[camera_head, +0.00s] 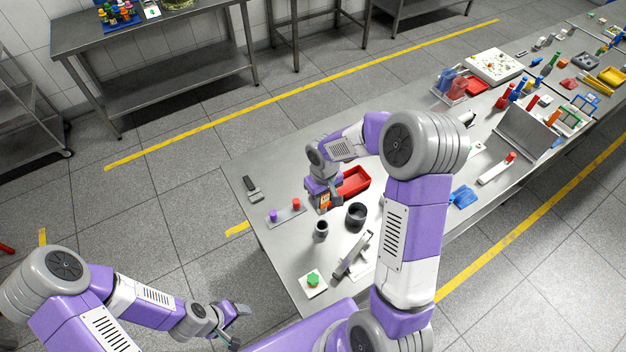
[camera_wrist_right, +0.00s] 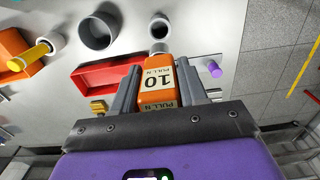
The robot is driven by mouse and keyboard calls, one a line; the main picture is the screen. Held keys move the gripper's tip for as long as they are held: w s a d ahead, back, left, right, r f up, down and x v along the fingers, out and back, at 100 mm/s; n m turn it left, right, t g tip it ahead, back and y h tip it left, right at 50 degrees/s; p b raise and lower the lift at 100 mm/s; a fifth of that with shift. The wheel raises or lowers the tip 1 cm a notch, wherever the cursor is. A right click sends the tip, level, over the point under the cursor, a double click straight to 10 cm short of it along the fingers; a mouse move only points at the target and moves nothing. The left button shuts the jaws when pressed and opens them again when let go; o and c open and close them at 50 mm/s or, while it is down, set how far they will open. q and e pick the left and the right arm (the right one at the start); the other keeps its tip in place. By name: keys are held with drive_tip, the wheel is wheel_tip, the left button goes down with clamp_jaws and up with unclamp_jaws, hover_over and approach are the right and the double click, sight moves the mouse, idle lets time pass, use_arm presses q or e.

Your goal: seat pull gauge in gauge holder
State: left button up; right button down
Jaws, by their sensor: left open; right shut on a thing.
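The pull gauge (camera_wrist_right: 157,82) is an orange block with a white label reading 10 and PULL N. My right gripper (camera_head: 329,201) is shut on it, one finger on each side, above the table in the head view. A small grey open-topped cylinder (camera_head: 321,231) stands in front of the gauge; it also shows beyond the gauge in the right wrist view (camera_wrist_right: 158,26). A wider black cup (camera_head: 356,216) stands to its right. I cannot tell for sure which of these is the gauge holder. My left gripper (camera_head: 237,318) is open and empty, off the table's near left side.
A red tray (camera_head: 354,182) lies behind the right gripper. A plate with purple and red pegs (camera_head: 286,215) is at left. A green-knobbed white block (camera_head: 313,281) and a grey angled stand (camera_head: 353,256) are nearer. The table's right part is crowded.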

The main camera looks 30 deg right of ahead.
sight(324, 207)
drive_tip(key=shift+s+r, duration=0.1)
drive_tip(key=shift+s, duration=0.3)
use_arm(q)
drive_tip(key=shift+s, duration=0.4)
wheel_tip(324, 207, down, 5)
drive_tip(key=b, duration=0.5)
drive_tip(key=shift+w+f, duration=0.1)
drive_tip(key=shift+f, duration=0.05)
use_arm(e)
wheel_tip(324, 207, down, 6)
drive_tip(key=shift+r, duration=0.1)
use_arm(q)
drive_tip(key=shift+f+b, duration=0.15)
drive_tip(key=shift+b, duration=0.2)
drive_tip(key=shift+f+b, duration=2.15)
drive_tip(key=shift+f, duration=0.05)
use_arm(e)
drive_tip(key=shift+f, duration=2.55)
drive_tip(key=c, duration=0.5)
unclamp_jaws()
